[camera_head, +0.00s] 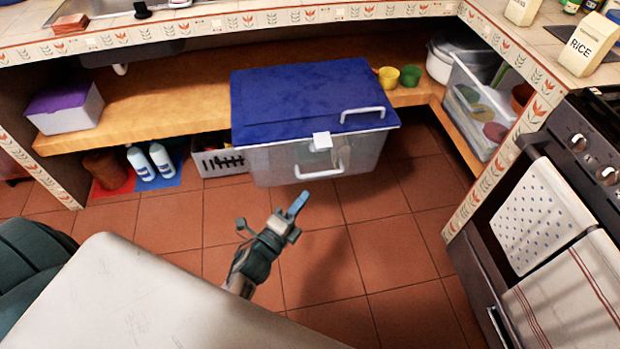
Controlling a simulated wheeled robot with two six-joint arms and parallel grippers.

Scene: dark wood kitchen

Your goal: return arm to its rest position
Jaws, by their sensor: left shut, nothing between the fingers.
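My left gripper (297,205) shows in the head view, low in the middle, over the tiled floor. Its blue fingers are together with nothing between them. It is in front of a large clear bin (300,165) with a blue lid (305,95), apart from it in the picture. The lid is on the bin, with a white handle on top and a white latch at the front. Part of the left arm is hidden behind my own pale body panel at the lower left. My right gripper is not in view.
A wooden shelf (190,90) runs behind the bin under the counter. A purple-lidded box (65,108) and two cups, one yellow (388,77) and one green (410,75), stand on it. An oven with towels (540,215) bounds the right. The tiled floor (380,250) is clear.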

